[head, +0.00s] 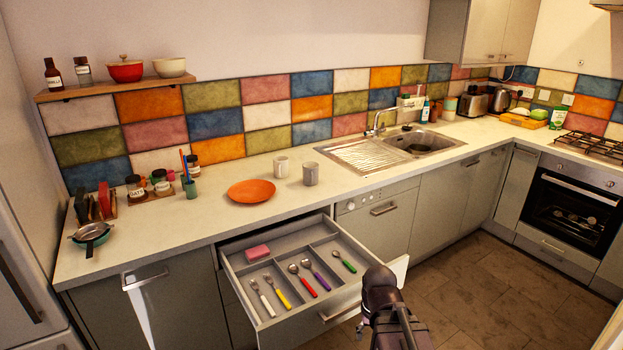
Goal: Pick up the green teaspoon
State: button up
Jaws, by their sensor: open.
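The green teaspoon (345,261) lies in the right-hand compartment of the open drawer (243,294), its bowl toward the back left and its green handle toward the front right. My dark arm stands at the drawer's front right corner. My gripper (361,325) shows only in small part beside the arm, low in front of the drawer. It is open and apart from the teaspoon. Most of its fingers are hidden by the arm.
The drawer also holds a fork with a white handle (262,297), a yellow-handled fork (276,291), a red-handled spoon (303,280), a purple-handled spoon (316,275) and a pink sponge (257,252). An orange plate (251,190) and two mugs stand on the counter (225,220) behind.

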aim_at(336, 253)
jog(key=k, duration=1.35)
jog(key=u, duration=0.25)
jog(key=i, duration=1.85)
jog(key=z, duration=0.45)
